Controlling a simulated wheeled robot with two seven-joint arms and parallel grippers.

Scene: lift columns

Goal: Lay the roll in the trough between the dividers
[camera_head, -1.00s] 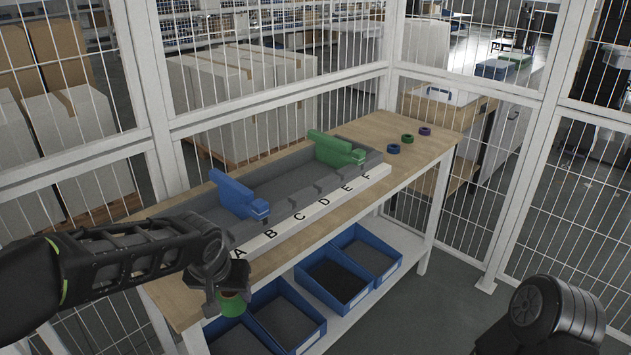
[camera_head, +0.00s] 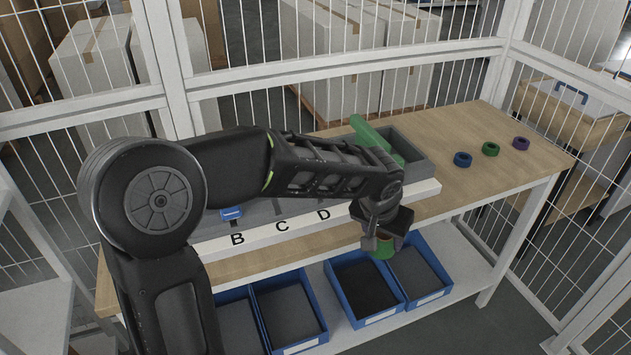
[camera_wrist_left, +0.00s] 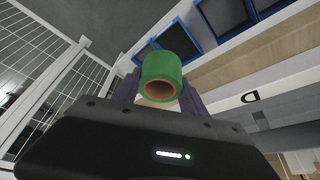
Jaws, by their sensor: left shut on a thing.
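A green roll (camera_head: 382,252) with a brown core is held by my left gripper (camera_head: 383,243), in front of the bench edge near letter D. In the left wrist view the roll (camera_wrist_left: 165,72) sits between the two fingers (camera_wrist_left: 158,90), its open end facing the camera. The grey trough (camera_head: 418,163) runs along the bench behind a white strip lettered B, C, D; my arm hides much of it. A green divider (camera_head: 368,137) stands across its right part. A blue divider (camera_head: 232,213) shows only its front end below my arm. My right gripper is out of view.
Blue, green and purple rings (camera_head: 462,159) lie on the bench's bare right end (camera_head: 500,130). Blue bins (camera_head: 365,292) stand on the shelf below. A white mesh fence (camera_head: 350,65) rises behind the bench.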

